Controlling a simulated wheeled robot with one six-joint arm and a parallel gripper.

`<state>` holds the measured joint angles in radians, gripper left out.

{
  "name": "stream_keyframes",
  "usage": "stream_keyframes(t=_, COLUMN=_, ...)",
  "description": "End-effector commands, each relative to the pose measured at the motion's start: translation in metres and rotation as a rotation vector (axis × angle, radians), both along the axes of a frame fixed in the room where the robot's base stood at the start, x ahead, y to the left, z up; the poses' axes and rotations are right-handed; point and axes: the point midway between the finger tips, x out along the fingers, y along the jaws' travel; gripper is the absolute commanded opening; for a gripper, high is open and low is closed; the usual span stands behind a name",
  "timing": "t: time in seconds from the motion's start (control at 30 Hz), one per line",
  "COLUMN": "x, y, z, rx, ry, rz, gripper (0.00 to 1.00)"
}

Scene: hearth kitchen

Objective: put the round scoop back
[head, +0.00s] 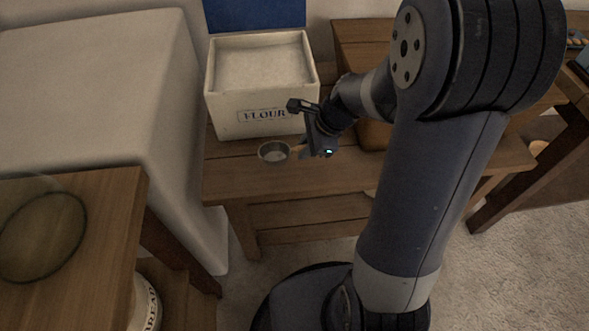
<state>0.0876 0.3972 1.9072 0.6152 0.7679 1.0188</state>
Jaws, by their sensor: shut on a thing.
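The round scoop (274,152) is a small grey metal cup with a short light wooden handle (298,148). My gripper (305,150) is shut on its handle end, and the cup points left with its opening up. The scoop is in front of the white flour bin (225,122), over the front part of the wooden bench; I cannot tell whether it touches the bench. The flour bin is open, with pale flour inside and its blue lid (255,14) raised at the back. The fingertips are small and partly hidden by the gripper body.
A wooden bench (240,182) carries the bin. A large white rounded block (110,85) stands to the left. A wooden table (110,215) with a round glass-like dish (42,237) is at the near left, above a bread container (150,303). Bare floor (520,245) lies at the right.

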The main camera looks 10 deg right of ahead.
Motion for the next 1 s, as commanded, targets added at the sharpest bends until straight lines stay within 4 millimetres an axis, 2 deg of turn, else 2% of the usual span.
stream_keyframes(t=0.03, x=0.000, y=0.000, z=-0.013, rx=0.000, ry=0.004, rz=-0.001, gripper=0.00)
stream_keyframes(t=0.27, x=0.000, y=0.000, z=-0.031, rx=0.000, ry=0.001, rz=0.001, gripper=0.00)
stream_keyframes(t=0.5, x=0.000, y=0.000, z=-0.063, rx=0.000, ry=0.001, rz=0.002, gripper=0.00)
stream_keyframes(t=0.87, x=0.000, y=0.000, z=-0.066, rx=-0.001, ry=-0.001, rz=0.003, gripper=0.00)
stream_keyframes(t=0.9, x=0.000, y=0.000, z=-0.066, rx=-0.001, ry=-0.001, rz=0.003, gripper=0.17)
stream_keyframes(t=1.0, x=0.000, y=0.000, z=-0.065, rx=-0.001, ry=-0.001, rz=0.003, gripper=0.26)
